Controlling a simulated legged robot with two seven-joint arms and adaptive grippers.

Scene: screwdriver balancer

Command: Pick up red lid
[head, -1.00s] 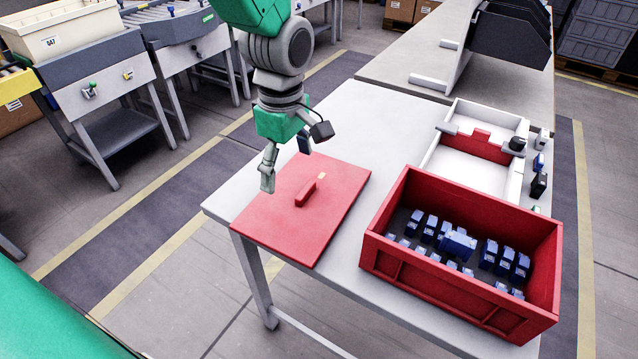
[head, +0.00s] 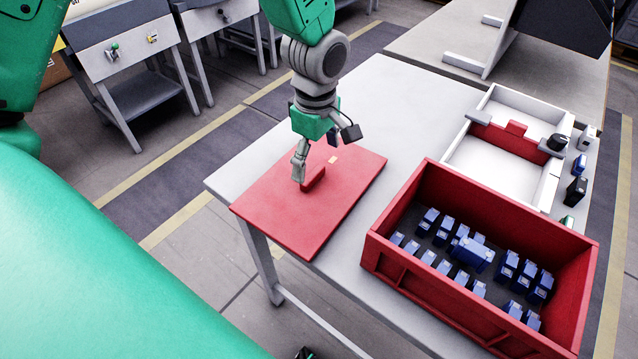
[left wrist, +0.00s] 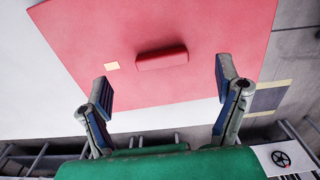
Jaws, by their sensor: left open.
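The red lid (head: 285,219) lies flat on the near left corner of the white table, with a raised bar handle (head: 314,180) in its middle. My left gripper (head: 316,160) hangs above the lid, just over the handle, its fingers spread. In the left wrist view the lid (left wrist: 215,75) fills the upper middle, and its handle (left wrist: 162,58) lies beyond and between the two fingertips of the open gripper (left wrist: 163,85). Nothing is between the fingers. My right gripper is not in view.
A red crate (head: 407,262) holding several blue parts stands right of the lid. Behind it is a white tray (head: 488,172) with a red divider, with small dark items (head: 577,190) along its right side. Bare tabletop (head: 405,110) lies behind the lid.

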